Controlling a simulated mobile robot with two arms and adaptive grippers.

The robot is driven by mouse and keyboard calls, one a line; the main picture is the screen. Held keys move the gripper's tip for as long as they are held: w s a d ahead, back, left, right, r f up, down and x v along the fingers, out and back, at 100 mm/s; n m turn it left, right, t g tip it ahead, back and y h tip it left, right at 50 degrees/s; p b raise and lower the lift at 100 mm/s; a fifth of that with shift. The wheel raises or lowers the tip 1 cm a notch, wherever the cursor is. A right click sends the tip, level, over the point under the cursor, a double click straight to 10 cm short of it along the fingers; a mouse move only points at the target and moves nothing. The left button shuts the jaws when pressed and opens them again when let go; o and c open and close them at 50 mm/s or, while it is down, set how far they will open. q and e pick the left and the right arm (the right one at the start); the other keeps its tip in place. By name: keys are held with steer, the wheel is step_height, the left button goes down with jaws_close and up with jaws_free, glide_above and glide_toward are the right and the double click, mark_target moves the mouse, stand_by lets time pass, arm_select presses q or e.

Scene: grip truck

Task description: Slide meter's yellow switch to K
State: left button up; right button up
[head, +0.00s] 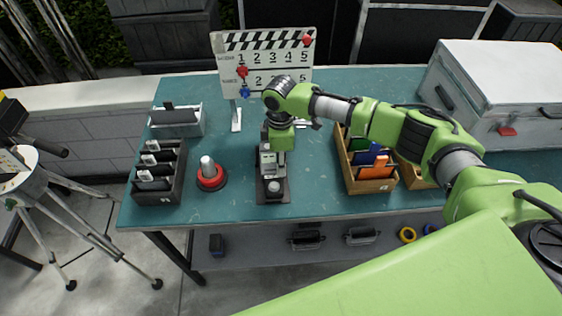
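My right arm comes in from the right and its gripper (270,160) points down over a small dark stand (273,197) at the middle of the table. The fingers blend with a grey part on the stand, so I cannot tell whether they are open, shut or touching it. I cannot make out a yellow switch or a letter K. I cannot tell which thing is the meter. A white board (262,60) with numbered rows and red and blue markers stands at the back, partly hidden by my arm. My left gripper is not in view.
On the green table (230,205), a black rack (160,178), a grey holder (177,120) and a red-based knob (211,178) stand left. A wooden box (371,186) with coloured cards and a large white case (500,85) stand right. A tripod (30,180) stands left.

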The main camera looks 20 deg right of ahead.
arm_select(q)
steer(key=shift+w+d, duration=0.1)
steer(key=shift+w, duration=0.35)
arm_select(e)
step_height(320, 180, up, 12)
steer(key=shift+d, duration=0.15)
steer(key=shift+f, duration=0.1)
